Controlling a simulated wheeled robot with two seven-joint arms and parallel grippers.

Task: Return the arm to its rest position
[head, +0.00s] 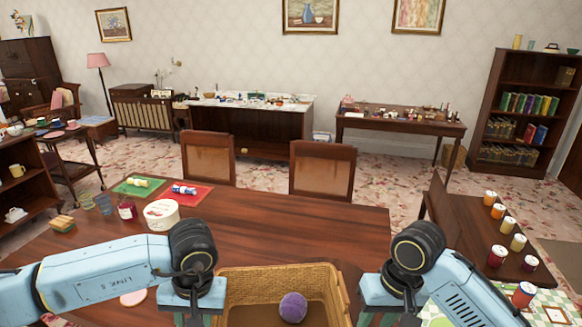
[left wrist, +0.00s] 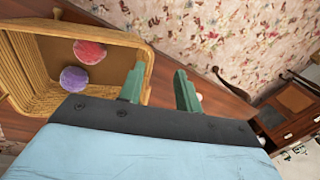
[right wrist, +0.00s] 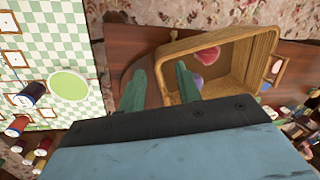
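My left arm reaches in from the left in the head view, its hand above the left side of the wicker basket. The left gripper's two green fingers stand apart with nothing between them in the left wrist view (left wrist: 160,88). My right arm comes in from the right, its hand at the basket's right side. The right gripper's fingers are also apart and empty in the right wrist view (right wrist: 160,88). In the head view the fingertips of both are cut off or hidden.
The wicker basket (head: 225,290) stands on the dark wooden table (head: 290,225). A purple ball (head: 293,307) lies in it, and a red ball (left wrist: 89,51) shows beside it in the left wrist view. A white round tub (head: 161,215) stands back left. The table's back right is clear.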

